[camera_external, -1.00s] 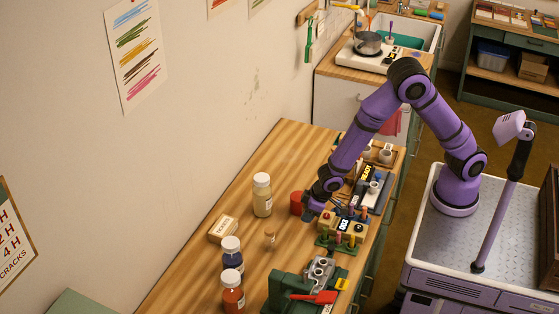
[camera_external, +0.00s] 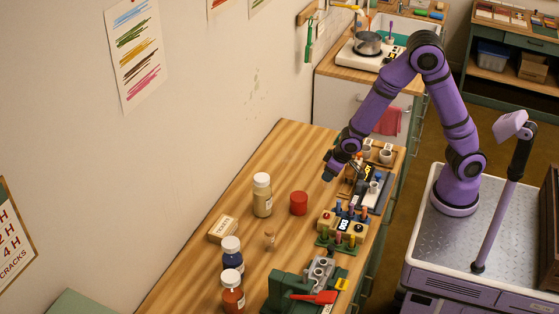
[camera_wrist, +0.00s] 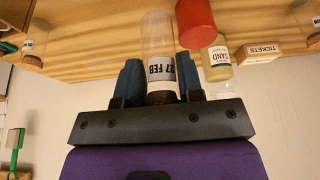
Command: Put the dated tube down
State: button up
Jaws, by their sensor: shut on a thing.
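My gripper (camera_external: 329,172) is above the far part of the wooden table (camera_external: 200,275) in the external view. In the wrist view, my gripper (camera_wrist: 158,78) has its two blue fingers shut around the dated tube (camera_wrist: 158,40). The tube is clear, with a white label reading 27 FEB and dark contents at the end near the palm. In the external view I cannot make out the tube; it is too small or hidden by the gripper.
A red cylinder (camera_external: 299,203), a sand bottle (camera_external: 262,195) and a tickets box (camera_external: 223,229) stand on the table. A display unit with coloured pegs (camera_external: 343,226), a dark tray (camera_external: 374,203) and a green machine (camera_external: 290,291) line the right side. Bare wood lies left of my gripper.

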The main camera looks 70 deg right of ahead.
jog(key=s+d+m, duration=0.2)
jog(key=s+d, duration=0.1)
jog(key=d, duration=0.5)
jog(key=shift+f, duration=2.4)
jog(key=shift+h, duration=0.3)
jog(key=shift+w+f, duration=0.85)
jog(key=shift+w, duration=1.8)
jog(key=shift+w+f, duration=0.9)
jog(key=shift+w, duration=1.7)
jog(key=shift+w+f, duration=0.85)
jog(key=shift+w, duration=1.8)
jog(key=o, duration=1)
jog(key=shift+f, duration=0.15)
jog(key=shift+c, duration=0.2)
